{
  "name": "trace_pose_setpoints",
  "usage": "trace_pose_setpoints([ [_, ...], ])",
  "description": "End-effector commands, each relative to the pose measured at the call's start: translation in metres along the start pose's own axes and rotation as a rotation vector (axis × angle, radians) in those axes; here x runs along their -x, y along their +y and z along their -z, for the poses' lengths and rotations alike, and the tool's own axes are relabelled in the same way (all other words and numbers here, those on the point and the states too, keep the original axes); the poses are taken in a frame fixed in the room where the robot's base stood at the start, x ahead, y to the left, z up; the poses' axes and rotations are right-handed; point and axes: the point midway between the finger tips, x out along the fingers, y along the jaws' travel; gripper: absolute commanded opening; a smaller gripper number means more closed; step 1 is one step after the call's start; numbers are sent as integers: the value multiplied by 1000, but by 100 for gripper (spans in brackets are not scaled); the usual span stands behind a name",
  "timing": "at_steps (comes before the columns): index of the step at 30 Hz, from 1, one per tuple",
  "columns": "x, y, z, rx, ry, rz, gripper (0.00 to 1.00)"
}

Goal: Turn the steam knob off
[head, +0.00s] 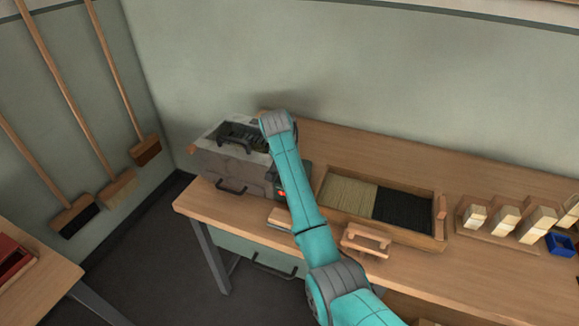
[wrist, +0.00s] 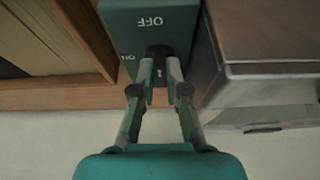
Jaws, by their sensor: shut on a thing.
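In the wrist view, the black steam knob (wrist: 158,50) sits on a green control box (wrist: 125,18). OFF is lettered upside down on the box above the knob, and ON shows at the lower left. My gripper (wrist: 160,68) is shut on the knob, with a finger on each side of it. The fingers partly cover the knob, and I cannot tell where its pointer stands. In the head view, the green box (head: 305,171) with a red light stands beside the grey metal steamer (head: 218,166). My arm hides the gripper and knob there.
A wooden tray (head: 440,206) with pale and black bristles lies right of the box. A wooden handled tool (head: 366,241) and several brush blocks (head: 506,221) are on the workbench (head: 480,278). Brooms (head: 120,80) hang on the left wall. The bench's back strip is clear.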

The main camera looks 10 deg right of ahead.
Motion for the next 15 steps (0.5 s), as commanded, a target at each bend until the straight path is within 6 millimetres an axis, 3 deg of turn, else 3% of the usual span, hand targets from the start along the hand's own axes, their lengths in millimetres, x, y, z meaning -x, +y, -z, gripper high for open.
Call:
trace_pose_setpoints([
  [1, 0, 0, 0, -1, -1, 0, 21],
  [3, 0, 0, 0, 0, -1, 0, 38],
  [15, 0, 0, 0, 23, 0, 10, 39],
])
